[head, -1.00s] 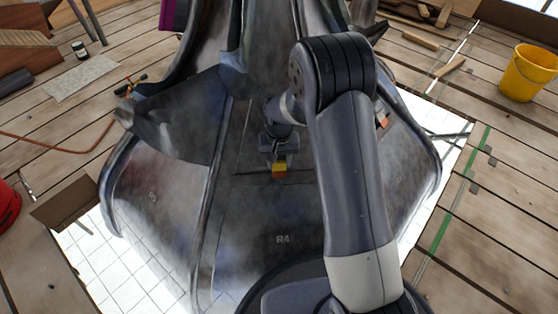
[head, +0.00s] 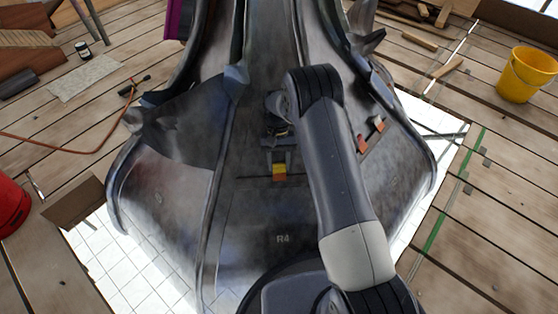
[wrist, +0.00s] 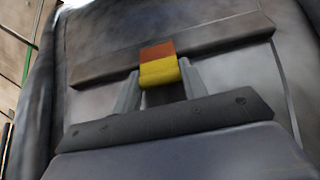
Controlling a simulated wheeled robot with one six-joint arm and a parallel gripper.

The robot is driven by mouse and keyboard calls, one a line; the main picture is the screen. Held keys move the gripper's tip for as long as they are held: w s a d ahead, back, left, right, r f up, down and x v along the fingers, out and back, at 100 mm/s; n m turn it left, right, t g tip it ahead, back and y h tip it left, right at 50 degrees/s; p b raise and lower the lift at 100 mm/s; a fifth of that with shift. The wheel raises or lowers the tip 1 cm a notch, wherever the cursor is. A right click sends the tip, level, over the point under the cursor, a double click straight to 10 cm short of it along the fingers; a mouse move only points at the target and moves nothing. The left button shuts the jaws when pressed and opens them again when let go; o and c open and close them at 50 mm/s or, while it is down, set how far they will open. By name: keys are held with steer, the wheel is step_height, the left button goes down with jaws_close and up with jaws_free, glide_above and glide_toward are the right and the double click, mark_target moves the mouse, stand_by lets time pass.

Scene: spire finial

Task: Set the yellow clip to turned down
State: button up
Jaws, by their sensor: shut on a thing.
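The yellow clip (head: 279,169) sits on the dark metal panel marked R4, with an orange-red part on its lower side in the head view. In the wrist view the yellow clip (wrist: 161,73) is between the grey fingers, and its orange-red part (wrist: 157,50) lies farther from my gripper against a dark strip (wrist: 215,38). My gripper (head: 279,165) is shut on the clip, one finger on each side. The clip's underside is hidden.
Another orange-red piece (head: 377,125) is on the right panel, beyond my arm. A curved metal fin (head: 185,115) rises on the left. A yellow bucket (head: 527,74) and a red bucket (head: 10,205) stand on the planks, well apart from the spire.

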stand_by(0.3)
steer(key=o, duration=1)
steer(key=p+v, duration=0.3)
steer(key=v, duration=0.8)
steer(key=shift+w+f, duration=0.1)
